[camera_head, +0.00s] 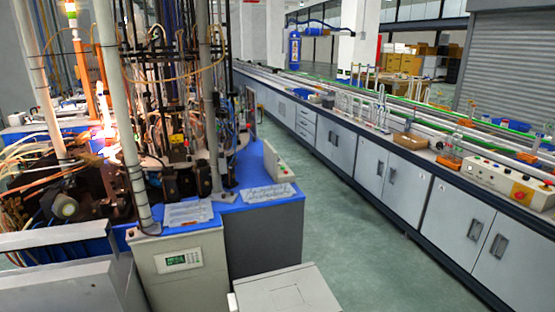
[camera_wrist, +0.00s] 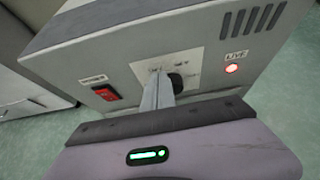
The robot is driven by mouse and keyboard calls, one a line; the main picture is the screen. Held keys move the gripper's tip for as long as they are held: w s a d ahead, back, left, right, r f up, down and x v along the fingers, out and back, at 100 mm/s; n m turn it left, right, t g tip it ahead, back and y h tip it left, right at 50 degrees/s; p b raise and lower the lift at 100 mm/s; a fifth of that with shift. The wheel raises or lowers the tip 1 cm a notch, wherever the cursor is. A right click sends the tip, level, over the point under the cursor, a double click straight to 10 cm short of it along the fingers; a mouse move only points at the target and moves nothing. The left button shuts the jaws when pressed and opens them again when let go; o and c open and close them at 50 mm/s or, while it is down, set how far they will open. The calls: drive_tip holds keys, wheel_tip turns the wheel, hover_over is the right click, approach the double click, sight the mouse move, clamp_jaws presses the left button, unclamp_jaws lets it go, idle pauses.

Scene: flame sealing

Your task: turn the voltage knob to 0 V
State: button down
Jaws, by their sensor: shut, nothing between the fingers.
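The voltage knob (camera_wrist: 178,83) is a small black round knob on a white label plate (camera_wrist: 193,57) on the front of a grey box. It shows in the wrist view just right of my gripper's fingers, which hide part of it. The printing around it is too blurred to read, and I cannot tell where the knob points. My gripper (camera_wrist: 158,74) is shut and empty, its fingers reaching toward the plate at the knob's left side. I cannot tell whether they touch the knob. My gripper does not show in the head view.
A red rocker switch (camera_wrist: 106,92) sits left of the knob, and a lit red lamp (camera_wrist: 232,69) labelled LIVE sits right of it. Vent slots (camera_wrist: 253,19) are at the upper right. In the head view a long cabinet bench (camera_head: 370,165) runs along the right, with clear green floor (camera_head: 370,235) beside it.

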drive_tip(key=s, duration=0.2)
drive_tip(key=s+d+p, duration=0.1)
drive_tip(key=s+p, duration=0.1)
drive_tip(key=s, duration=0.1)
drive_tip(key=shift+s+d+r, duration=0.25)
drive_tip(key=shift+s+d, duration=0.1)
drive_tip(key=w+d+b, duration=0.1)
drive_tip(key=w+b, duration=0.1)
drive_tip(key=w, duration=0.4)
drive_tip(key=shift+w+f, duration=0.3)
drive_tip(key=shift+w, duration=0.05)
drive_tip(key=shift+f, duration=0.1)
idle(0.3)
